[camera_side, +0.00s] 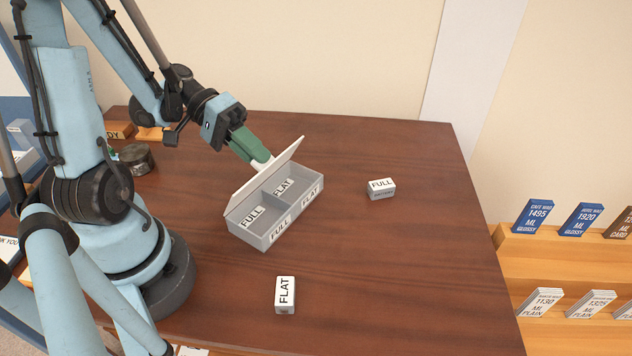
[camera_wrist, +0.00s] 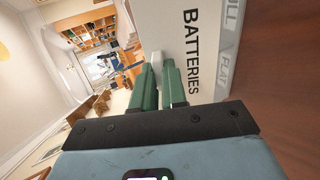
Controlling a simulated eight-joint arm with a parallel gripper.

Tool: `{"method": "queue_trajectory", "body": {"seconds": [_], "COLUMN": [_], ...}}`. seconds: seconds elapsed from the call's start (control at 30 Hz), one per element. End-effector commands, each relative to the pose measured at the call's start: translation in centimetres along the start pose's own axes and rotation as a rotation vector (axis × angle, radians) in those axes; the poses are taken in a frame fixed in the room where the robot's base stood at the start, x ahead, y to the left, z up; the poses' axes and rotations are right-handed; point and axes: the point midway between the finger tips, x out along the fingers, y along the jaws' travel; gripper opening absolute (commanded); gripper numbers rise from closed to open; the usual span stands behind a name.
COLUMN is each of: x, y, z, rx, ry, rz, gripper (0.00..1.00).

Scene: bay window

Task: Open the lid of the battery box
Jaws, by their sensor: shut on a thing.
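The grey battery box (camera_side: 268,236) sits on the table in the side view, with two compartments marked FULL and FLAT inside and again on its front wall. Its white lid (camera_side: 240,192) is raised and tilted up along the back long side, so both compartments show. In the wrist view, the fingers (camera_wrist: 163,72) stand against the lid (camera_wrist: 205,15), which reads BATTERIES. The exact contact at the fingertips is hard to see.
A white block marked FULL (camera_side: 381,188) lies right of the box. A white block marked FLAT (camera_side: 285,294) lies in front of it. A dark round tin (camera_side: 136,158) stands at the back left. The table's (camera_side: 430,260) right side is clear.

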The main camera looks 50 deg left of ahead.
Motion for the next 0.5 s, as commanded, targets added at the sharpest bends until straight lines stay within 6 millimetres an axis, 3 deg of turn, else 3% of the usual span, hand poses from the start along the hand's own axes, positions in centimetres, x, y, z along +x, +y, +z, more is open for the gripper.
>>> {"method": "queue_trajectory", "body": {"seconds": [0.03,0.2,0.5], "x": [0.03,0.02,-0.02], "y": [-0.01,-0.01,0.04], "z": [0.03,0.02,0.00], "rx": [-0.001,-0.001,-0.001], "ry": [-0.001,-0.001,0.000], "rz": [-0.001,-0.001,-0.001], "gripper": [0.14,0.38,0.38]}}
